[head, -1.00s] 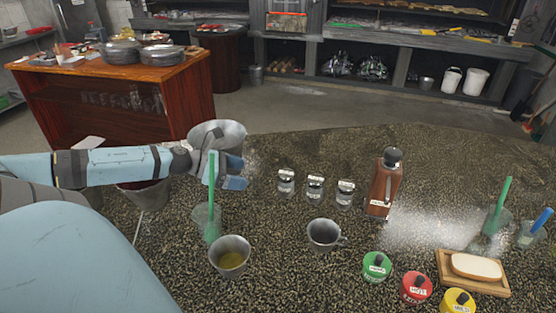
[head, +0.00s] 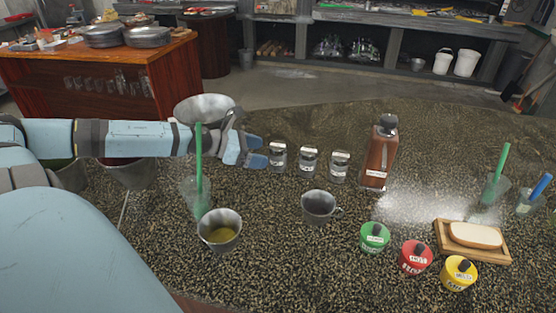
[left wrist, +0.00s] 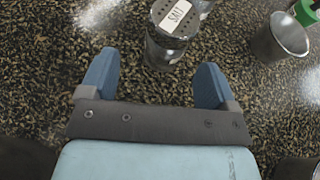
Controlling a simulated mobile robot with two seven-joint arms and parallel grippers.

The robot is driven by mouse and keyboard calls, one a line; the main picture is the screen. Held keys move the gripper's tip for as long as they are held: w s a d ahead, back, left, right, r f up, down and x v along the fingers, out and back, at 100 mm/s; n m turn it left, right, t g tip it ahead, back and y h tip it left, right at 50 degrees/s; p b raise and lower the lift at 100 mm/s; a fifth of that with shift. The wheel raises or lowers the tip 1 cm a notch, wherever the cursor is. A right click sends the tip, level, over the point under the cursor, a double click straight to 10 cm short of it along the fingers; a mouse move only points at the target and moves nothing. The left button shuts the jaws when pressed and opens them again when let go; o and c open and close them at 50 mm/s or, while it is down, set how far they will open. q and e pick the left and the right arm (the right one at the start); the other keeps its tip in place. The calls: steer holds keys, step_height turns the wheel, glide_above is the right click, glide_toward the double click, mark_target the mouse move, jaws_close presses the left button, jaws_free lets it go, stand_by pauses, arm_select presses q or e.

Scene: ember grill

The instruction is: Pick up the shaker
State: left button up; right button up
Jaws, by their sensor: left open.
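Three small glass shakers with metal tops stand in a row on the speckled counter: a left shaker (head: 278,158), a middle shaker (head: 308,162) and a right shaker (head: 340,167). My left gripper (head: 257,151) is open and empty, just left of the left shaker. In the left wrist view, my open fingers (left wrist: 158,60) point toward a labelled glass shaker (left wrist: 172,35), which stands a little beyond the fingertips. It is upright and not between the fingers. A second shaker shows partly at that view's top edge. My right gripper is not in view.
A tall brown grinder (head: 380,155) stands right of the shakers. Green, red and yellow lidded pots and a bread board (head: 495,252) lie front right.

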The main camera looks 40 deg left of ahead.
mark_target(275, 154)
arm_select(q)
steer(key=shift+w+d, duration=0.2)
steer(key=shift+w+d+f+b, duration=0.1)
steer(key=shift+w+d+b, duration=0.25)
steer(key=shift+w+d, duration=0.65)
steer(key=shift+p+x, duration=0.4)
steer(key=shift+x, duration=0.65)
steer(key=shift+s+f, duration=0.1)
steer(key=c, duration=0.9)
